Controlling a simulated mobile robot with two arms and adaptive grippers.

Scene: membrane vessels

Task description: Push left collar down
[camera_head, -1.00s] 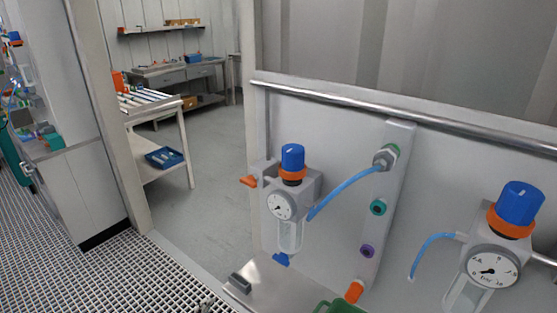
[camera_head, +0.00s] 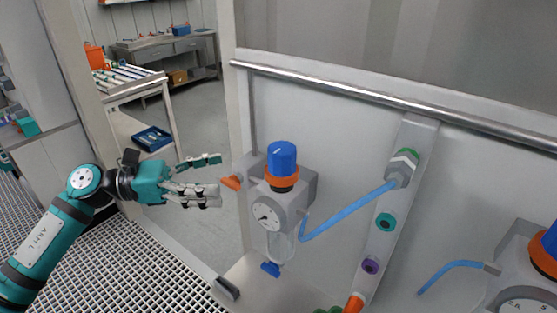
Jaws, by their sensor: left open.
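The left regulator (camera_head: 295,190) is mounted on the grey panel, with a round gauge (camera_head: 267,215) on its front. A blue knob (camera_head: 282,157) stands on top of it, and an orange collar (camera_head: 282,183) rings the knob's base. My left gripper (camera_head: 217,181) is open and empty, to the left of this regulator, its fingers pointing right toward an orange lever (camera_head: 231,183) on the regulator's left side. A gap to the collar shows. A second regulator at the right edge also has an orange collar (camera_head: 543,257) and a blue knob (camera_head: 551,240), partly cut off. My right gripper is out of view.
A blue hose (camera_head: 345,212) runs from the left regulator to a fitting (camera_head: 402,168) on a slanted manifold with several coloured ports. A metal rail (camera_head: 380,98) crosses the panel above. A clear bowl (camera_head: 277,245) hangs under the regulator. Open floor lies behind my gripper.

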